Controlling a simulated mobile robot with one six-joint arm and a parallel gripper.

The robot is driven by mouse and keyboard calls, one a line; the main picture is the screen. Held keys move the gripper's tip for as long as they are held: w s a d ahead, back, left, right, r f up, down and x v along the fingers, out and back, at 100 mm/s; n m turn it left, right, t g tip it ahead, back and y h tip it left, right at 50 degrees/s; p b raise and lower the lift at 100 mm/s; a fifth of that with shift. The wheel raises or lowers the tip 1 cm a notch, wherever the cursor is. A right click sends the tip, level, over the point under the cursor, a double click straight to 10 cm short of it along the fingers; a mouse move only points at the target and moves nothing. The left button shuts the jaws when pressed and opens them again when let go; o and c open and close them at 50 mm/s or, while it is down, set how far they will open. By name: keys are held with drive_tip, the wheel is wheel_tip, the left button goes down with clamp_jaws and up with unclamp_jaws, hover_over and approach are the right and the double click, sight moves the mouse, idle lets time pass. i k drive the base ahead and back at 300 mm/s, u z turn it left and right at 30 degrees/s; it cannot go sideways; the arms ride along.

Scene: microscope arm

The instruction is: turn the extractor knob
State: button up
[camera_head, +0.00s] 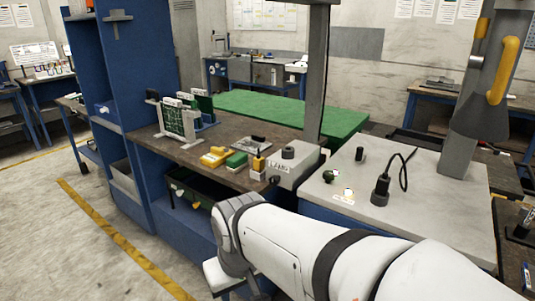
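A light grey box (298,172) with a label on its front stands at the right end of the dark bench top. A dark round knob (288,152) sits on top of it, and a small dark round part shows low at its left. I cannot tell for certain which one is the extractor knob. The label is too small to read surely. My white arm reaches in from the lower right, and its joint is in front of the bench, below and left of the box. My gripper is not visible; the arm's far end drops out of the picture at the bottom.
Yellow and green blocks (216,156) and upright green boards (180,121) stand on the bench (160,146). A grey post rises behind the box. A light grey table (430,205) at right holds a dark corded tool (380,190). A grey column with a yellow handle (505,70) stands behind.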

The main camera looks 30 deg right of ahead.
sight(329, 176)
drive_tip(key=z, duration=0.5)
drive_tip(key=i, duration=0.85)
drive_tip(key=z, duration=0.4)
drive_tip(key=k, duration=0.9)
drive_tip(key=z, duration=0.2)
drive_tip(key=i, duration=0.9)
drive_tip(key=u, duration=0.05)
